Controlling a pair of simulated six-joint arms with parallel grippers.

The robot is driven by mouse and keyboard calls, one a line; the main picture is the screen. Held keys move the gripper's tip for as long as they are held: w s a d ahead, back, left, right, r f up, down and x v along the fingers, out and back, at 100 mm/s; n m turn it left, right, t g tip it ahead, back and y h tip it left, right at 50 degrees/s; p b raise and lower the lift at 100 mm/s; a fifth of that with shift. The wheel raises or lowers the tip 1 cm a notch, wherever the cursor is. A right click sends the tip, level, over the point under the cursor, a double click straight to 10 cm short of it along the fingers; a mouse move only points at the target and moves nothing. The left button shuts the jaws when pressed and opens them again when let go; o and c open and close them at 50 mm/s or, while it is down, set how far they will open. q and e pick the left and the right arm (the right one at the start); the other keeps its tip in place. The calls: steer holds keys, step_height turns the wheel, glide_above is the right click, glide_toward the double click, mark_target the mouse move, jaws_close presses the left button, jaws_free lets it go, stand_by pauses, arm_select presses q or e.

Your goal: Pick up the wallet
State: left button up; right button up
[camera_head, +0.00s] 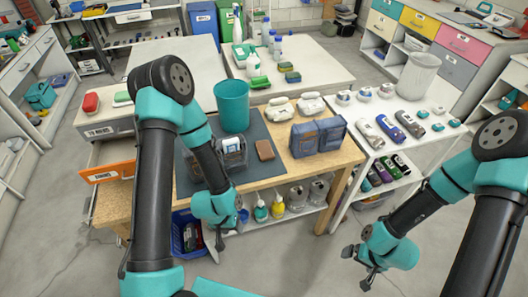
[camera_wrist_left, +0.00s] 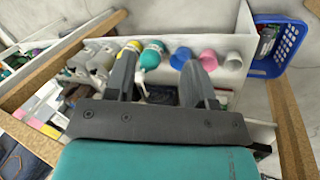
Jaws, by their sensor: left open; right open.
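A small brown wallet (camera_head: 265,150) lies flat on the dark grey mat (camera_head: 258,131) on the wooden table, in the head view. My left gripper (camera_head: 219,242) hangs in front of the table's front edge, lower than the tabletop and left of the wallet, apart from it. In the left wrist view its two fingers (camera_wrist_left: 158,78) are spread with nothing held, facing the lower shelf's bottles; I cannot make out the wallet there. My right gripper (camera_head: 358,268) is open and empty over the floor, right of the table.
A clear bin (camera_head: 233,153) and a teal cup (camera_head: 231,105) stand left of the wallet. A blue denim pouch (camera_head: 318,138) stands to its right. Bottles (camera_wrist_left: 152,55) line the lower shelf; a blue basket (camera_wrist_left: 279,40) is beside them. An orange-fronted drawer (camera_head: 107,172) sticks out at left.

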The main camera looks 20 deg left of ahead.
stand_by(0.4)
arm_select(q)
steer(key=o, duration=0.8)
steer(key=shift+o, duration=0.2)
